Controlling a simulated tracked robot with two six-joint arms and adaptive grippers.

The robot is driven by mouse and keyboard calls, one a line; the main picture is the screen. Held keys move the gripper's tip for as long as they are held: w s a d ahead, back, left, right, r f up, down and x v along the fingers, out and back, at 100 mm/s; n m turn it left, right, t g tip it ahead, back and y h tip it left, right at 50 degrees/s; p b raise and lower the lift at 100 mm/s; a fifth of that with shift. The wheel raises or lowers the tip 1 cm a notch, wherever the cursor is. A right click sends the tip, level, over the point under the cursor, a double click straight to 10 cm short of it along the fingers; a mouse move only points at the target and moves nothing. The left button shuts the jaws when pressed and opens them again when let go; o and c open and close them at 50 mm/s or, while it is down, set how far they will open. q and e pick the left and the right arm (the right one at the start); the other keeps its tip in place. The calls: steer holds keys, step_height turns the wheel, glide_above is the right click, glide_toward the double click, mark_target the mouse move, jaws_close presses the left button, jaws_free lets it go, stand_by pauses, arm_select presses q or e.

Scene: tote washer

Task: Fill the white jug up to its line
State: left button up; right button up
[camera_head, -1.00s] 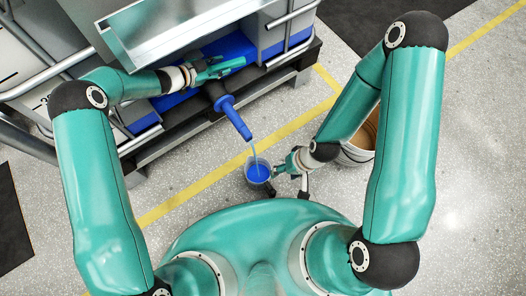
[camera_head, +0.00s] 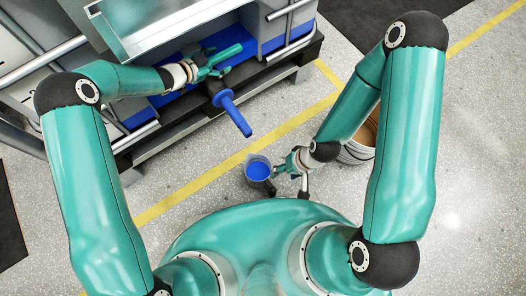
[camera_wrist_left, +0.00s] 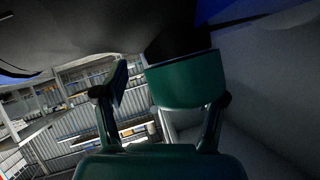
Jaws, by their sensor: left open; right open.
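A fill line cannot be made out. My right gripper (camera_head: 284,167) is open at the jug's right side; whether its fingers touch the jug or its handle cannot be told. My left gripper (camera_head: 222,62) is open beside the tap body at the spout's upper end; its fingers also show apart in the left wrist view (camera_wrist_left: 150,78).
A metal basin (camera_head: 180,30) stands above the blue container and dark pallet frame (camera_head: 170,146). A white bucket (camera_head: 355,153) is behind my right forearm.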

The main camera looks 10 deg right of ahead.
arm_select(q)
steer(key=shift+w+d+r, duration=0.15)
steer(key=shift+w+r, duration=0.05)
steer(key=shift+r, duration=0.4)
steer(key=shift+s+a+r+p, duration=0.2)
steer(key=shift+a+r+p, duration=0.1)
steer(key=shift+a+r, duration=0.1)
steer(key=shift+f+p+v, duration=0.15)
steer(key=shift+p+v, duration=0.35)
steer(key=shift+v, duration=0.8)
steer(key=shift+f+p+v, duration=0.15)
steer(key=shift+p+v, duration=0.3)
steer(key=shift+v, duration=0.85)
steer(key=shift+s+a, duration=0.2)
steer(key=shift+s, duration=0.1)
steer(key=shift+s, duration=0.15)
